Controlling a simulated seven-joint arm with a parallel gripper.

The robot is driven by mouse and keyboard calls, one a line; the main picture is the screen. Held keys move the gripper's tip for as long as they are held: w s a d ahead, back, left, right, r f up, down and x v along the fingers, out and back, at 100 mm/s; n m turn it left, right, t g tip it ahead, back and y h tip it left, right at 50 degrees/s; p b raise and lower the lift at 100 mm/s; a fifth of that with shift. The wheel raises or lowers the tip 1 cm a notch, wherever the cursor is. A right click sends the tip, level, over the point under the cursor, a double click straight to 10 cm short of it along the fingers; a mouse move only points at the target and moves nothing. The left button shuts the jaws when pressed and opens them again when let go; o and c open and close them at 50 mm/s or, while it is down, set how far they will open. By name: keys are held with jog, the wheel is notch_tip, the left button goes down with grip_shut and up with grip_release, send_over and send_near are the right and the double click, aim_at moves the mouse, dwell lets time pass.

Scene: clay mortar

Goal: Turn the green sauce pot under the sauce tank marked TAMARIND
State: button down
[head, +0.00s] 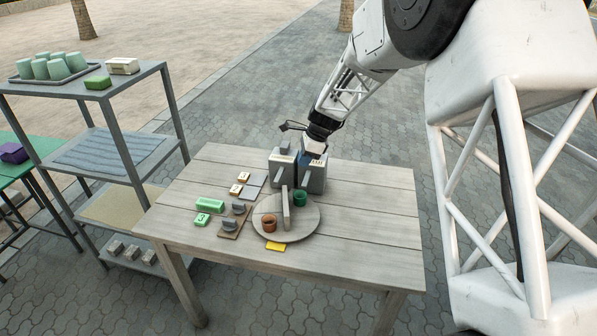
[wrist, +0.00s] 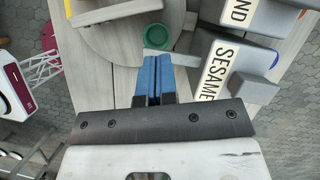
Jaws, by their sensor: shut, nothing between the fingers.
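The green sauce pot (head: 300,198) stands on a round grey turntable (head: 305,233), right of an upright divider. It also shows in the wrist view (wrist: 158,37), just beyond my fingertips. Two grey sauce tanks stand behind the turntable. In the wrist view one tank's label reads SESAME (wrist: 232,75); the other tank's (wrist: 262,15) visible letters end in ND, the rest cut off by the frame. They appear to be the right tank (head: 314,182) and left tank (head: 282,172) in the head view.
A brown pot (head: 269,223) stands on the turntable left of the divider (head: 286,211). Green blocks (head: 210,204) and small grey items lie left. The table's right side (head: 370,215) is clear. A shelf (head: 100,160) stands left.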

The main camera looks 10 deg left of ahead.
aim_at(286, 186)
jog(key=shift+x, duration=4.85)
jog(key=n, duration=0.1)
jog(key=a+n+g, duration=0.1)
jog(key=shift+w+n, duration=0.1)
jog(key=shift+n, duration=0.3)
jog(key=n, duration=0.1)
jog(key=a+n+g+h, duration=0.1)
jog(key=n, duration=0.1)
jog(key=shift+n, duration=0.3)
jog(key=shift+d, duration=0.1)
jog(key=s+v, duration=0.1)
jog(key=v, duration=0.9)
jog(key=shift+s+d+h, duration=0.15)
jog(key=shift+h, duration=0.15)
